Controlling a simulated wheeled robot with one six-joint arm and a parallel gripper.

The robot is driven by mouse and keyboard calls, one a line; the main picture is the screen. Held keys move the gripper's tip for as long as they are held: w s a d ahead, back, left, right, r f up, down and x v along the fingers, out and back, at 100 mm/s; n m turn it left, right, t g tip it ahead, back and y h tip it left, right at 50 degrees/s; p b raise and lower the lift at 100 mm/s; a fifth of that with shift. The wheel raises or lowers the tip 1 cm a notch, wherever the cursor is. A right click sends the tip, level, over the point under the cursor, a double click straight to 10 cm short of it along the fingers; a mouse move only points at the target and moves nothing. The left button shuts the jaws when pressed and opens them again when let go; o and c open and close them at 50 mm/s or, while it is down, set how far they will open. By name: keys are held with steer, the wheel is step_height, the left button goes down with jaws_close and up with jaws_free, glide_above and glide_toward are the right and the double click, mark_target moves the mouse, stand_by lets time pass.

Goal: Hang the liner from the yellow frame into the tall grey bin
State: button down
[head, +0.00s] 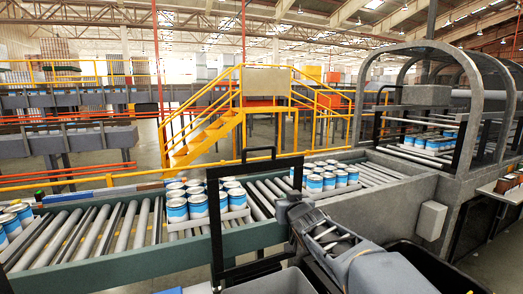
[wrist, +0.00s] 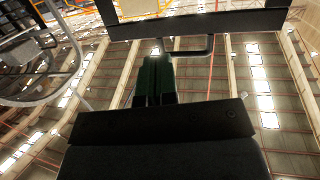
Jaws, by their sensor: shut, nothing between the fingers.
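My gripper (wrist: 157,62) is shut and empty, its dark green fingers side by side and pointing up toward the roof in the wrist view. A black bar with a bent handle (wrist: 211,45) lies just beyond the fingertips there; I cannot tell whether they touch. In the head view my arm reaches in from the lower right, beside an upright black rectangular frame with a top handle (head: 259,149). A grey bin rim (head: 272,284) shows at the bottom edge, mostly cut off. I cannot make out the liner or a separate yellow frame for it.
A green-sided roller conveyor (head: 130,262) carries blue-and-white cans (head: 198,205) across the middle. A dark open bin (head: 440,266) is at lower right. A grey arched guard (head: 480,75) stands at the right. Yellow stairs and railings (head: 205,138) stand behind the conveyor.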

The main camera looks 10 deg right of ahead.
steer(key=w+r+n+t+y+p, duration=0.1)
steer(key=w+r+n+t+y, duration=0.1)
steer(key=w+r+t+y, duration=0.35)
steer(key=g+h+p, duration=0.2)
steer(key=p, duration=0.3)
glide_toward(259, 149)
steer(key=shift+y, duration=0.25)
steer(key=x, duration=0.5)
steer(key=shift+w+d+f, duration=0.1)
steer(key=shift+w+d, duration=0.05)
steer(key=shift+w, duration=0.15)
steer(key=shift+w+p, duration=0.35)
steer(key=shift+w, duration=0.65)
